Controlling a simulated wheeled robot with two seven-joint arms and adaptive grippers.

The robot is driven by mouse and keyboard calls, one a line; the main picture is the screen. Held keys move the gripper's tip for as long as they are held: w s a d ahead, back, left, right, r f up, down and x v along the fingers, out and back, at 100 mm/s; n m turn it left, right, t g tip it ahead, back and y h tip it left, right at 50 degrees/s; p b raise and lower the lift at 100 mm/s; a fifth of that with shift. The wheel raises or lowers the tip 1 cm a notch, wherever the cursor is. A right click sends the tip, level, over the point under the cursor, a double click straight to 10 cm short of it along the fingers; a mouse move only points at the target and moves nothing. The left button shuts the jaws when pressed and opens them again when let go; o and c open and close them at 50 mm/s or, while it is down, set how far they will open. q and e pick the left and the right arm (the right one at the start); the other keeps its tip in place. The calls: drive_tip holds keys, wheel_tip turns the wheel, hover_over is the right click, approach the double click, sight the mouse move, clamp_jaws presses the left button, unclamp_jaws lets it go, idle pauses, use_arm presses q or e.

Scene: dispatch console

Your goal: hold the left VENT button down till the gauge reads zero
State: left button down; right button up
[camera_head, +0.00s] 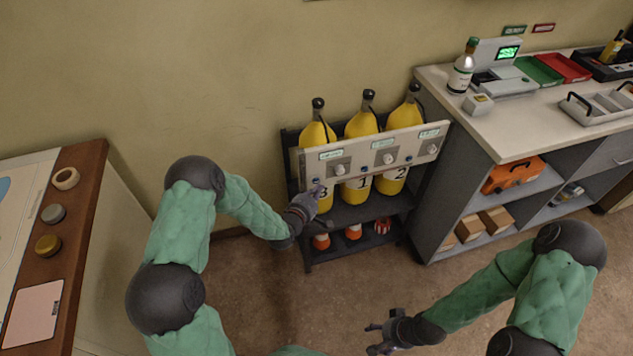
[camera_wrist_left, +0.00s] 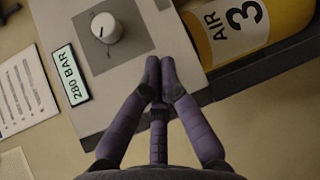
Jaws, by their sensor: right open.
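The left gauge display (camera_wrist_left: 70,75) reads "280 BAR" in the left wrist view, beside a white knob (camera_wrist_left: 106,28). It also shows as a small pale label on the panel (camera_head: 304,170) in the head view, too small to read there. My left gripper (camera_head: 319,190) is shut, its fingertips together at the panel's lower left edge, in front of the cylinder marked 3 (camera_head: 316,134). In the left wrist view, the fingertips (camera_wrist_left: 160,66) cover the spot below the knob, so the left VENT button is hidden there; contact cannot be told. My right gripper (camera_head: 376,338) is open and empty, low over the floor.
Cylinders 1 (camera_head: 360,125) and 2 (camera_head: 404,116) stand in the same rack, with their own knobs and blue buttons on the panel. A counter (camera_head: 470,130) adjoins the rack at right. A wooden-edged cabinet (camera_head: 75,215) stands at left. Floor between is clear.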

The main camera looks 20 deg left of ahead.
use_arm(q)
drive_tip(key=shift+w+a, duration=0.1)
drive_tip(key=shift+w, duration=0.05)
drive_tip(key=shift+w+a, duration=0.15)
drive_tip(key=shift+w, duration=0.05)
drive_tip(key=shift+w+a+b, duration=0.25)
drive_tip(key=shift+w+b, duration=0.1)
drive_tip(key=shift+b, duration=0.05)
idle(1.7)
drive_tip(key=shift+s, duration=0.1)
drive_tip(key=shift+s+d, duration=0.5)
drive_tip(key=shift+s, duration=0.1)
drive_tip(key=s+d, duration=0.2)
drive_tip(key=s+p, duration=0.1)
drive_tip(key=s, duration=0.1)
drive_tip(key=shift+s+d, duration=0.1)
drive_tip(key=shift+d, duration=0.3)
idle(0.5)
